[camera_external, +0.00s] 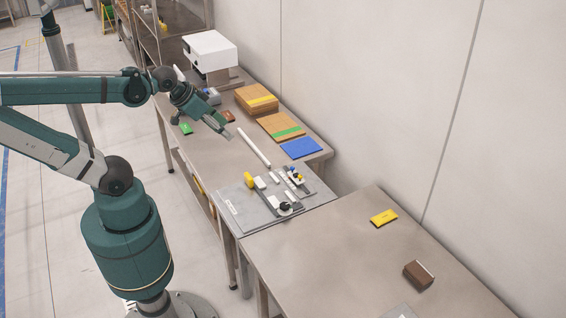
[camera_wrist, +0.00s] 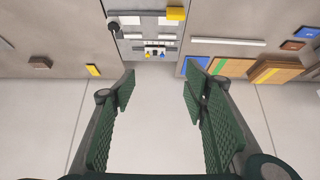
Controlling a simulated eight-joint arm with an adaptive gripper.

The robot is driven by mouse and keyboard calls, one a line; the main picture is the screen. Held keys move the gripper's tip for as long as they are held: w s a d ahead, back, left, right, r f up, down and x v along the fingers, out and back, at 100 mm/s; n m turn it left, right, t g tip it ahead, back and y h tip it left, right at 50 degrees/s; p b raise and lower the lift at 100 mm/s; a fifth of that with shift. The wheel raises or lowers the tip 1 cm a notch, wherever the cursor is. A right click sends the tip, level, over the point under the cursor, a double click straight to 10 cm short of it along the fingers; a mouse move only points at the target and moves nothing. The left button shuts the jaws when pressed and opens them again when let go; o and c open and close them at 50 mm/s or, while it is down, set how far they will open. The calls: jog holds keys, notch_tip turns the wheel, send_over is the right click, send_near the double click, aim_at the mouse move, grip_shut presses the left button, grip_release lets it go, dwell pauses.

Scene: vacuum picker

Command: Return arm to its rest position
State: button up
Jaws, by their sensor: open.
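My gripper (camera_external: 228,133) hangs above the far metal table in the external view, apart from everything on it. In the wrist view my gripper (camera_wrist: 160,88) is open, with its two green ribbed fingers wide apart and nothing between them. My arm reaches from its green base at the left over to the table, bent at the elbow and wrist. The wrist view looks across the tables toward the pale wall.
A grey panel (camera_external: 232,207) with small parts lies on the middle table. Beyond it are a white rod (camera_external: 254,148), a blue plate (camera_external: 301,147), cardboard boxes (camera_external: 257,98) and a white machine (camera_external: 210,52). The near table holds a yellow box (camera_external: 383,218) and a brown block (camera_external: 418,275).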

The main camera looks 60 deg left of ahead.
jog(key=shift+f+b, duration=1)
dwell(0.6)
